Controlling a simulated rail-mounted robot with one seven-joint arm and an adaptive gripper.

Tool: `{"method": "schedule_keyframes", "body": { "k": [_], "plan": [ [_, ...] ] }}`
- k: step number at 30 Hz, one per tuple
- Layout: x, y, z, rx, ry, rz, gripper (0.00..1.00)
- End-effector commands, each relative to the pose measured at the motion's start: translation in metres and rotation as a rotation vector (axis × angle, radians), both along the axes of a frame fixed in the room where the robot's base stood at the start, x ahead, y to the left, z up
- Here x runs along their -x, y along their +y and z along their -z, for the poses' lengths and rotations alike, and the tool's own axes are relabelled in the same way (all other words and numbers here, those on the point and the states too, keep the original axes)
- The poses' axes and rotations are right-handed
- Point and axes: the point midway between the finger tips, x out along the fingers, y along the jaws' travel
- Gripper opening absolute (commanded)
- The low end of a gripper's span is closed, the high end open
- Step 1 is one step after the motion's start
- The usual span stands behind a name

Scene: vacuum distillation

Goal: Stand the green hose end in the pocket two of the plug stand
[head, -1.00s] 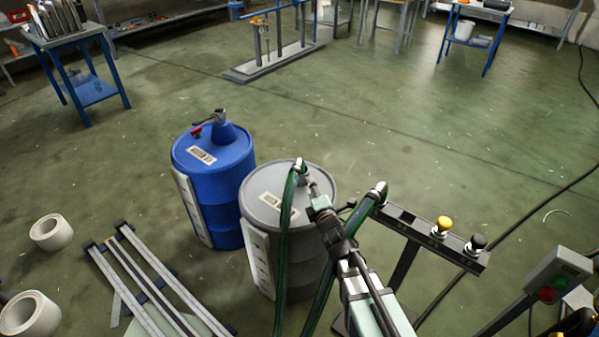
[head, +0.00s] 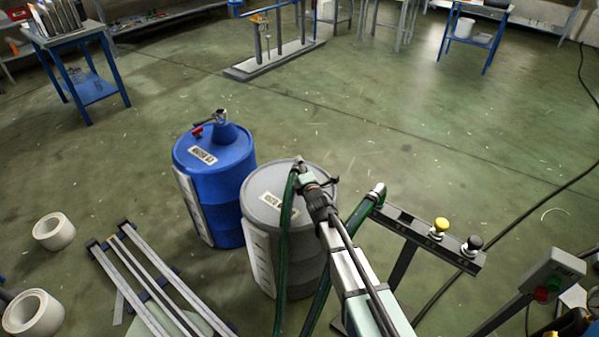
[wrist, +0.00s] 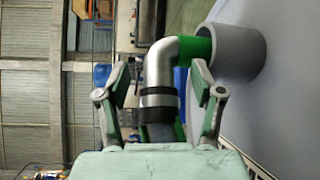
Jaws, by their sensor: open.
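The green hose end (wrist: 160,75) is a silver elbow with a green collar, seated in the grey port (wrist: 235,52) of the grey drum (head: 268,195). Its hose (head: 285,235) hangs down the drum's front in the head view. My gripper (head: 302,172) is open at the drum top. In the wrist view its two fingers (wrist: 160,85) stand either side of the elbow, with gaps visible. The plug stand (head: 418,227) is a dark bar right of the drum, with an open dark slot and a yellow and a black plug. Pocket numbers are not readable.
A second green hose (head: 362,208) ends in a metal fitting at the stand's left end. A blue drum (head: 212,180) stands left of the grey one. Metal rails (head: 150,270) and white rolls (head: 54,231) lie at left. A control box (head: 552,278) is at right.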

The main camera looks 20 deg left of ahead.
Motion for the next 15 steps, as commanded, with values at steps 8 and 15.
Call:
{"method": "schedule_keyframes", "body": {
  "k": [8, 15],
  "plan": [
    [-0.0034, 0.0028, 0.0005, 0.0, 0.0, 0.0, 0.67],
    [-0.0034, 0.0026, 0.0006, 0.001, 0.001, 0.0, 0.0]
  ]
}}
